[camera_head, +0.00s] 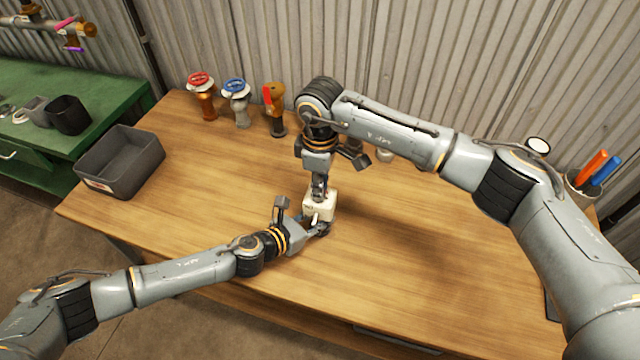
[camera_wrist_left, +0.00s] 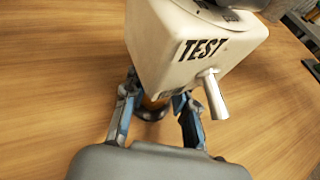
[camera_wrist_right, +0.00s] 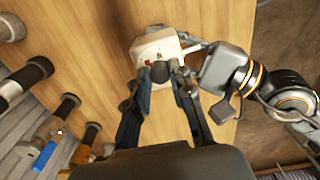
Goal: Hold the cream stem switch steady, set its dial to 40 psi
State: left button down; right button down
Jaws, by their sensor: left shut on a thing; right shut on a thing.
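The cream stem switch (camera_head: 318,209) is a boxy cream body above the wooden table, between my two grippers. In the left wrist view its body (camera_wrist_left: 180,52) shows the word TEST and a small pale lever on that face. My left gripper (camera_wrist_left: 158,102) is shut on the stem below the body. My right gripper (camera_wrist_right: 163,78) comes from above and is shut on the dark dial (camera_wrist_right: 159,72) on the switch's top. A small red mark shows beside the dial. The dial's reading is too small to make out.
On the wooden table (camera_head: 190,210) a grey bin (camera_head: 143,160) stands at the left. The front left is clear.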

pick_arm(q)
jog(key=shift+f, duration=0.1)
pick_arm(e)
jog(key=shift+d, duration=0.1)
jog(key=c, duration=1.1)
grip_release()
jog(key=shift+c, duration=0.2)
notch_tip(320, 180, up, 12)
pick_arm(q)
jog(key=c, duration=1)
grip_release()
